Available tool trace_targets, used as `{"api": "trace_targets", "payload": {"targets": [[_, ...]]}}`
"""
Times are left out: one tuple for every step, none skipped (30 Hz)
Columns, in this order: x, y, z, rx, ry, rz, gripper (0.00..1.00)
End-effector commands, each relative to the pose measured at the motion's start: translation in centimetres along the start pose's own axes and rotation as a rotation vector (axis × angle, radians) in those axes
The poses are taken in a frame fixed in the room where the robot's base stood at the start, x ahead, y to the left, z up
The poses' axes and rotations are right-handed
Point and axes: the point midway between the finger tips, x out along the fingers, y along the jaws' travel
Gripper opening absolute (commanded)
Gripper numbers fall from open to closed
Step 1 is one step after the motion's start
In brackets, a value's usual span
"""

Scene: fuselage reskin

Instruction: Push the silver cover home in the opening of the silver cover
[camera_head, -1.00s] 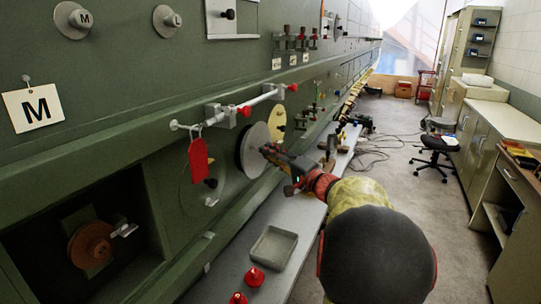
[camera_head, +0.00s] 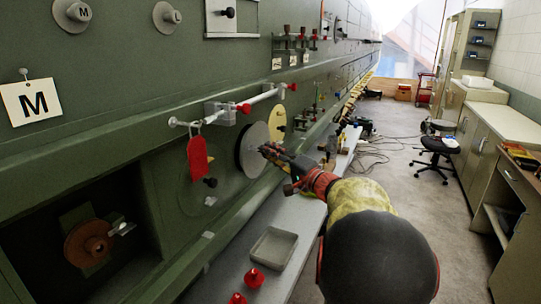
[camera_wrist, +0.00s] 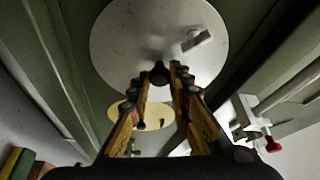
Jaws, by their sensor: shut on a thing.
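The silver cover (camera_head: 252,163) is a round grey disc on the green fuselage side. It also fills the upper middle of the wrist view (camera_wrist: 125,45), with a small metal tab on its face. My gripper (camera_head: 267,151) is in front of the disc's right part. In the wrist view my gripper (camera_wrist: 164,75) has its fingers closed together on a small dark knob (camera_wrist: 159,71) at the cover's face. The opening behind the cover is hidden, so I cannot tell how deep the cover sits.
A yellow disc (camera_head: 277,122) is just right of the cover. A white rail (camera_head: 262,98) with red knobs runs above, with a red tag (camera_head: 198,158) hanging left. A grey tray (camera_head: 273,248) and red cones (camera_head: 254,278) lie on the bench below.

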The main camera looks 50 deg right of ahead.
Motion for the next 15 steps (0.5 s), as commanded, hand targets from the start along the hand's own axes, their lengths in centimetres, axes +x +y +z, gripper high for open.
{"api": "trace_targets", "payload": {"targets": [[0.12,-0.07,0.06,-0.001,0.0,-0.002,0.0],[0.18,-0.06,0.08,-0.001,0.0,-0.002,0.0],[0.27,-0.06,0.13,-0.001,-0.001,-0.002,0.0],[0.34,-0.05,0.15,-0.001,-0.001,-0.002,0.0],[0.4,-0.04,0.18,-0.001,0.0,-0.002,0.0],[0.49,-0.04,0.21,-0.001,0.0,-0.002,0.0],[0.55,-0.04,0.23,-0.001,0.0,-0.002,0.0],[0.61,-0.04,0.25,-0.001,0.0,-0.002,0.0],[0.69,-0.03,0.28,-0.001,0.0,-0.002,0.0],[0.75,-0.03,0.3,-0.001,0.0,-0.002,0.0],[0.81,-0.03,0.32,-0.001,0.0,-0.002,0.0],[0.89,-0.04,0.35,-0.001,0.0,-0.002,0.0],[0.95,-0.04,0.38,-0.001,0.0,-0.002,0.0],[1.01,-0.04,0.41,-0.001,0.0,-0.002,0.0],[1.09,-0.05,0.44,-0.001,0.0,-0.002,0.0]]}}
